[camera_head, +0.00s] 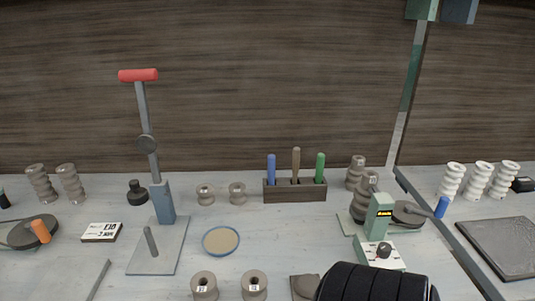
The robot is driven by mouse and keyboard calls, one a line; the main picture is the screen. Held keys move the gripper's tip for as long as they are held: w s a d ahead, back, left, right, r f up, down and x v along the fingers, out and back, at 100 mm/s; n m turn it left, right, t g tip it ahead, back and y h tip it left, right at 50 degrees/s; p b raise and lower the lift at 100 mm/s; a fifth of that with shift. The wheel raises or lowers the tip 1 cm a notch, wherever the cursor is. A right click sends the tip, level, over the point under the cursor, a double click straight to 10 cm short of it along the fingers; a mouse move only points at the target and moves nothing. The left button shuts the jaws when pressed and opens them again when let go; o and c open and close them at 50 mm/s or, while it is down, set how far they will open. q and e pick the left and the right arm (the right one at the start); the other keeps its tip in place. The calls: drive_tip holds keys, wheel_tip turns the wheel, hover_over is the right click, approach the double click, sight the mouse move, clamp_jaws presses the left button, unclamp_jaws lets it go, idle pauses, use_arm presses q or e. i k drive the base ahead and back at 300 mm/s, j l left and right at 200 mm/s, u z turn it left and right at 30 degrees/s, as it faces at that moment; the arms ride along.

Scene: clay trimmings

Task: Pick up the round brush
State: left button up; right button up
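I cannot single out the round brush for certain. Three upright handles stand in a dark wooden block on the table: a blue handle (271,169), a brown handle (296,165) and a green handle (320,167). The lower ends are hidden in the wooden block (295,195), so I cannot tell whether one is the brush.
A lever press with a red grip (138,75) stands left of the block. A shallow tan dish (220,241) lies in front. A green instrument (378,222) and a grey post (408,95) stand to the right. Grey spools (205,195) and white ribbed insulators (478,178) stand around.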

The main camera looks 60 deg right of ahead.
sight(271, 158)
drive_tip(key=z, duration=1.8)
